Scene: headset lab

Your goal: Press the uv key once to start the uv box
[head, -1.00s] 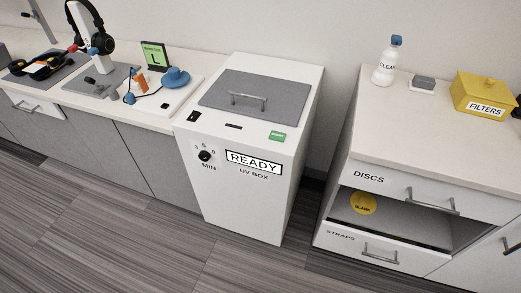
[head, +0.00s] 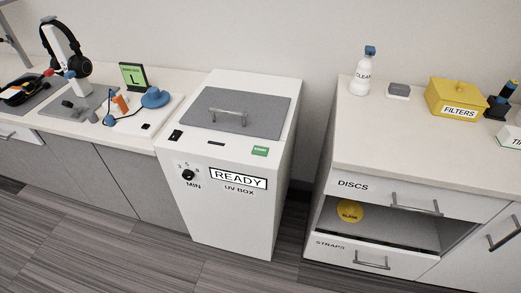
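The white UV box (head: 205,215) stands on the floor in the middle of the head view. Its grey lid (head: 265,112) with a bar handle lies closed on top. A green key (head: 260,151) with small lettering sits at the top's front right. A black switch (head: 175,135) is at the front left, with a short dark slot between them. The front carries a black dial (head: 188,175) marked MIN and a READY sign (head: 238,178). Neither of my grippers is in view.
Left is a counter with headphones (head: 75,68) on a stand, a green L sign (head: 133,76) and a blue round item (head: 155,97). Right is a cabinet (head: 400,135) with a CLEAN bottle (head: 362,74) and yellow FILTERS box (head: 457,97). A gap separates the cabinet from the box.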

